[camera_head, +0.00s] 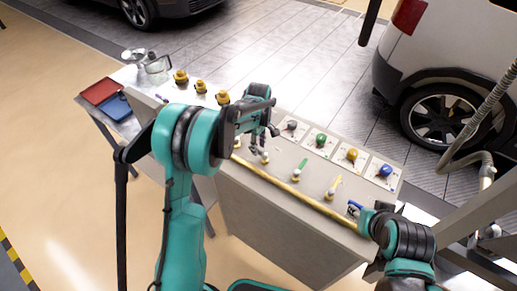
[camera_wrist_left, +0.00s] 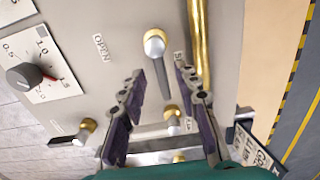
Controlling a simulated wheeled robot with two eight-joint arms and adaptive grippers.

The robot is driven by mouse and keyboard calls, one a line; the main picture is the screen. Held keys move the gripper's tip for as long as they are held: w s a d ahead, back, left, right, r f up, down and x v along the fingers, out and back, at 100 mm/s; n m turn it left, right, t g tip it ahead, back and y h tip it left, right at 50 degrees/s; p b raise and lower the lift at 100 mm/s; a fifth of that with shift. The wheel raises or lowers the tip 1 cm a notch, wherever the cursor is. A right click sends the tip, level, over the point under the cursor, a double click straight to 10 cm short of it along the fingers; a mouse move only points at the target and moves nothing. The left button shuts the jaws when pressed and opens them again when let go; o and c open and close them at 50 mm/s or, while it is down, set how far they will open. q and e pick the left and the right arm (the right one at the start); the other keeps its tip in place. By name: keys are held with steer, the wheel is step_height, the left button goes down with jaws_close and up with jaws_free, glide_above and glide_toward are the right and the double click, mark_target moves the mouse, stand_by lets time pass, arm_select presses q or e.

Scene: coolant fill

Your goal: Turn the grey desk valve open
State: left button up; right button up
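The grey desk valve (camera_wrist_left: 155,44) has a gold hub and a grey lever, seen in the left wrist view. The lever points toward the bottom of that picture. An OPEN label (camera_wrist_left: 101,47) is to its left, and another label, partly hidden, is to its right. My left gripper (camera_wrist_left: 163,84) is open, with one finger on each side of the lever and visible gaps. In the head view my left gripper (camera_head: 262,141) is over the desk and partly hides the grey valve. My right gripper (camera_head: 367,214) is at the desk's right end; its fingers are unclear.
Green (camera_head: 300,168), yellow (camera_head: 333,187) and blue (camera_head: 353,209) levers line the desk, below several coloured dial knobs. A brass rail (camera_head: 290,192) runs along the near edge. Gold valves (camera_head: 200,87) and a glass jug (camera_head: 157,68) stand at the back left.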

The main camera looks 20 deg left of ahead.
arm_select(q)
steer(key=shift+f, duration=0.75)
jaws_close()
